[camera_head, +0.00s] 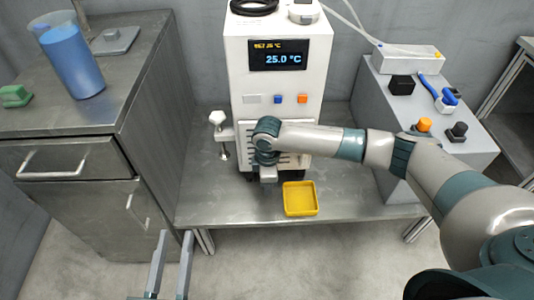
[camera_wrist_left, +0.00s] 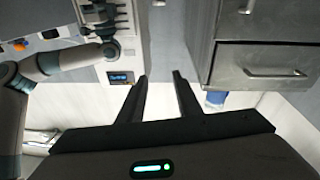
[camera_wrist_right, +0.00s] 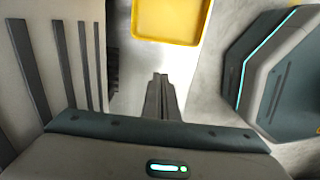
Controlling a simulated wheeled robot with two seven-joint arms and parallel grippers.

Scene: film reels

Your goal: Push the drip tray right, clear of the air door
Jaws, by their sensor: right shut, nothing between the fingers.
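The yellow drip tray (camera_head: 301,213) lies on the metal bench in front of the white unit, toward the right part of its slatted front, which I take as the air door (camera_head: 246,160). The tray also shows at the top of the right wrist view (camera_wrist_right: 165,41), the slats at its left (camera_wrist_right: 60,70). My right gripper (camera_head: 268,178) points down just left of the tray, in front of the slats, and hides part of them. Its fingers are together and empty (camera_wrist_right: 160,78). Contact with the tray is not visible. My left gripper (camera_head: 174,234) is open and empty, in front of the bench.
The white unit (camera_head: 277,85) reads 25.0 °C. A white clamp-like fitting (camera_head: 220,130) stands at its left. A grey cabinet (camera_head: 75,150) holds a blue-filled jug (camera_head: 72,62). A grey box (camera_head: 445,130) with knobs stands right. Bench surface right of the tray is clear.

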